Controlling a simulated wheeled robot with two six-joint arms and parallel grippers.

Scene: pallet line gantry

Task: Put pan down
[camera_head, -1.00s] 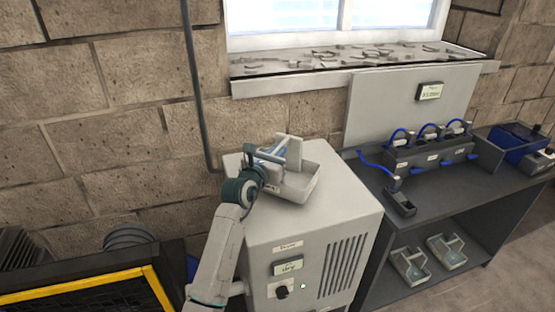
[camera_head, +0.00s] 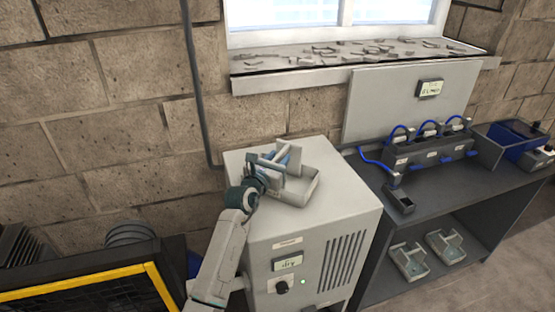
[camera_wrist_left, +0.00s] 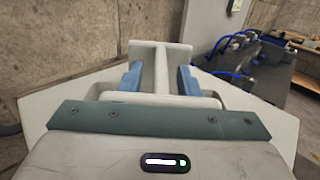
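The pan (camera_head: 300,193) is a light grey open tray with an upright handle plate. It sits on top of the pale grey dryer cabinet (camera_head: 330,222), near its middle. My left gripper (camera_head: 271,169) comes in from the left at the handle. In the left wrist view, its two blue-padded fingers (camera_wrist_left: 160,80) stand on either side of the handle's thin upright web (camera_wrist_left: 161,68). A gap shows between each finger and the web, so the gripper is open around the handle. The pan's underside is hidden. My right gripper is not in view.
A dark bench (camera_head: 433,183) with a blue-cabled rack (camera_head: 432,150) stands to the right. Two similar pans (camera_head: 409,261) lie on its lower shelf. A brick wall and a vertical pipe (camera_head: 197,85) are behind. A yellow-edged black panel (camera_head: 85,290) is at lower left.

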